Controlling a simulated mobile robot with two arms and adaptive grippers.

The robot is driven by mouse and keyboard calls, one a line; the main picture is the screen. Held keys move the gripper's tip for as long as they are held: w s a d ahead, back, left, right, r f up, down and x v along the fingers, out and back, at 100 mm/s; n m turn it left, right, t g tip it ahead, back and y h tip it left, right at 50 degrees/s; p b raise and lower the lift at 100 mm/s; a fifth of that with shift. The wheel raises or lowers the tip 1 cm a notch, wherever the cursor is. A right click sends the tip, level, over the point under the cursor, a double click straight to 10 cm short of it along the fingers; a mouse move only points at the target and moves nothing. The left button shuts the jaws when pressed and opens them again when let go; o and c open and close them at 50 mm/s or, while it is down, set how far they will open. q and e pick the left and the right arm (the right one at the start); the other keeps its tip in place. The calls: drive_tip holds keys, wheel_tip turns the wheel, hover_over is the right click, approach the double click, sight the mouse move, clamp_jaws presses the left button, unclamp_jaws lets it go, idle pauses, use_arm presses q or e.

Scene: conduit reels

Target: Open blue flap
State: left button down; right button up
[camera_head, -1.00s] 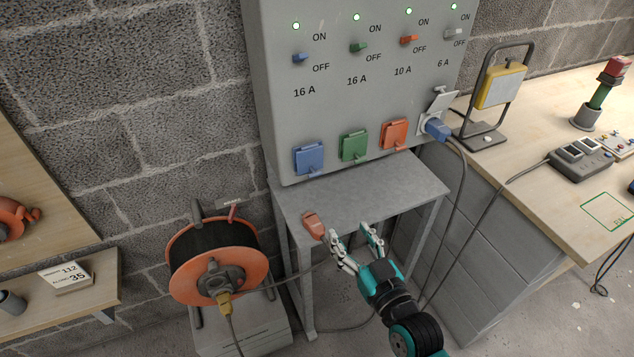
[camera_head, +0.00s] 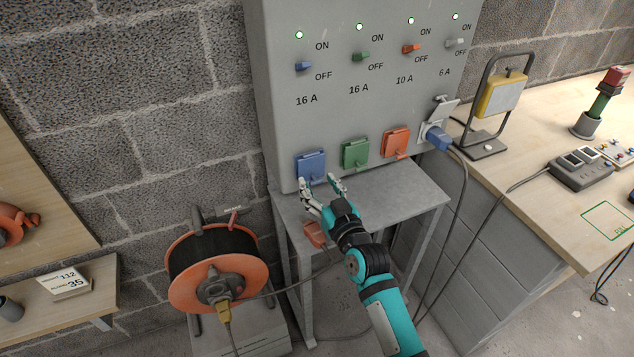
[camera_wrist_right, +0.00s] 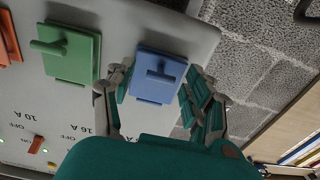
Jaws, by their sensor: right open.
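The blue flap (camera_head: 310,166) is closed over the leftmost socket at the bottom of the grey panel (camera_head: 360,110). In the right wrist view the blue flap (camera_wrist_right: 159,76) lies between the open fingers, with its small tab facing the camera. My right gripper (camera_head: 320,181) is open and empty just below the blue flap. The fingertips look close to the flap's sides; I cannot tell whether they touch. My left gripper is not in view.
A green flap (camera_head: 355,153) and a red flap (camera_head: 395,142) are to the right, both closed. A blue plug (camera_head: 437,137) sits in the rightmost socket. An orange plug (camera_head: 315,234) lies on the small grey table (camera_head: 400,195). A cable reel (camera_head: 213,265) stands at the lower left.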

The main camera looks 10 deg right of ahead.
drive_tip(key=shift+w+a, duration=0.25)
drive_tip(key=shift+w, duration=0.35)
clamp_jaws()
